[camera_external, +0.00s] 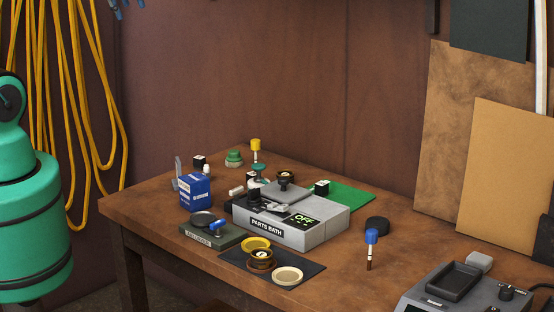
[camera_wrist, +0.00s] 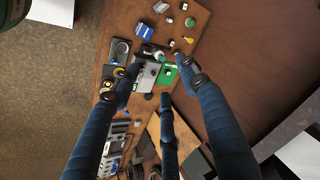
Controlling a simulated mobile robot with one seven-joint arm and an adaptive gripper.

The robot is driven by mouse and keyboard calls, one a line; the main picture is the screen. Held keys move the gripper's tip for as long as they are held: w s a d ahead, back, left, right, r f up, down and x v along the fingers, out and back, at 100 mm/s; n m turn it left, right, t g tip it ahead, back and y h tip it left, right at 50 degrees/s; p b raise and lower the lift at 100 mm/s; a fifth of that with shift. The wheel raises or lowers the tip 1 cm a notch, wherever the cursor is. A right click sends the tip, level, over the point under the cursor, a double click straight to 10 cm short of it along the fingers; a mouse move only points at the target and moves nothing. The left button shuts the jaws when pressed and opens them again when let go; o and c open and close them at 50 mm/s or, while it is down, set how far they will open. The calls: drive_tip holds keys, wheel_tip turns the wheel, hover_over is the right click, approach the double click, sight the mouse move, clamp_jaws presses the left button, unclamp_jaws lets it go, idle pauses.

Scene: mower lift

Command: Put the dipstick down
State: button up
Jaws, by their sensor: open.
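My gripper (camera_wrist: 158,68) shows in the wrist view as three blue fingers spread apart over the workbench, with nothing visible between them. In the external view only small dark blue tips show at the top left edge, high above the bench. I cannot tell for sure which thing is the dipstick. A slim piece with a blue cap and brown stem (camera_external: 371,237) stands upright at the right of the bench. Another with a yellow cap (camera_external: 255,145) stands at the back.
A grey parts bath (camera_external: 268,233) reading OFF sits mid-bench, with a blue box (camera_external: 195,192) on its left and a green mat (camera_external: 350,196) behind. A black mat (camera_external: 232,256) holding round parts lies in front. A grey device (camera_external: 412,302) stands front right.

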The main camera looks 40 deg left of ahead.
drive_tip(key=s+d+f+n, duration=0.1)
drive_tip(key=s+n, duration=0.4)
drive_tip(key=s, duration=0.6)
drive_tip(key=shift+s+h, duration=0.15)
drive_tip(key=shift+h, duration=0.15)
drive_tip(key=shift+f, duration=0.2)
wheel_tip(320, 180, down, 17)
drive_tip(key=b, duration=1.7)
drive_tip(key=shift+r, duration=0.2)
